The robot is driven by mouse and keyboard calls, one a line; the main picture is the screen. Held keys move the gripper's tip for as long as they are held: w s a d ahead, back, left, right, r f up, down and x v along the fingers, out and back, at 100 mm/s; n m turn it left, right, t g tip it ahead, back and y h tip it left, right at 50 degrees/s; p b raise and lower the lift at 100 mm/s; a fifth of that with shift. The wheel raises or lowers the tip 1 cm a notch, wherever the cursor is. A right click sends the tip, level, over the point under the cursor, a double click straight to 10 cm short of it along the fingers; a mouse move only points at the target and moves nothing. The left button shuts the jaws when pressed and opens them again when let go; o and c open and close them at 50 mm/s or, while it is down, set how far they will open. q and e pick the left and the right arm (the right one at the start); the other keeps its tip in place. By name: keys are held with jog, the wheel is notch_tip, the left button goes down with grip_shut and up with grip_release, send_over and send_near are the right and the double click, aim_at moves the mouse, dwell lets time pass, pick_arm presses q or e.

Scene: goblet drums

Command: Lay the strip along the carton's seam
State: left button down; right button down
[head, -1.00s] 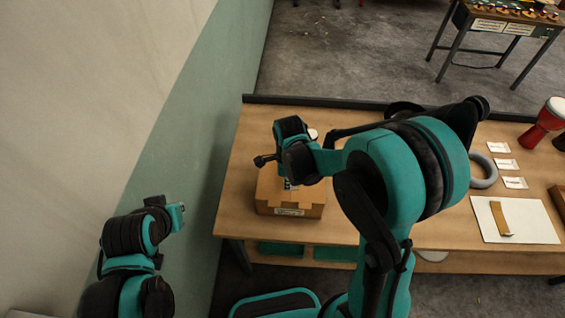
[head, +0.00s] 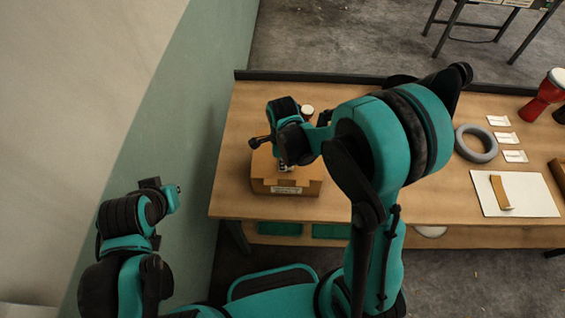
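The tan cardboard carton (head: 286,187) stands on the left part of the wooden table, with a pale label on its front. My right gripper (head: 286,166) points down over the carton's top. Its fingers are tiny here and partly hidden by my dark wrist, so I cannot tell whether they are open or hold anything. The seam is also not clear under the wrist. A tan strip (head: 501,192), slightly bent, lies on a white sheet (head: 540,197) at the right of the table.
The table (head: 240,190) has a dark raised back edge. A grey ring (head: 476,143), several small white cards (head: 504,138) and a red drum (head: 541,97) are on its right side. A round pale object (head: 307,110) stands behind the carton. A wall rises at left.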

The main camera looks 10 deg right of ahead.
jog(key=shift+f+b, duration=0.6)
jog(key=shift+f, duration=0.1)
dwell(0.6)
jog(key=c, duration=1.6)
grip_release()
jog(key=shift+c, duration=0.2)
notch_tip(320, 180, up, 12)
jog(key=s+d+f+n+t+b, duration=0.1)
jog(key=s+d+n+t+b, duration=0.2)
jog(key=n, duration=0.7)
jog(key=s+d+f+n+t+b, duration=0.2)
jog(key=s+n, duration=0.5)
jog(key=n, duration=0.4)
jog(key=shift+s+d+t+b, duration=0.15)
jog(key=shift+d+t+b, duration=0.45)
jog(key=shift+t+b, duration=0.5)
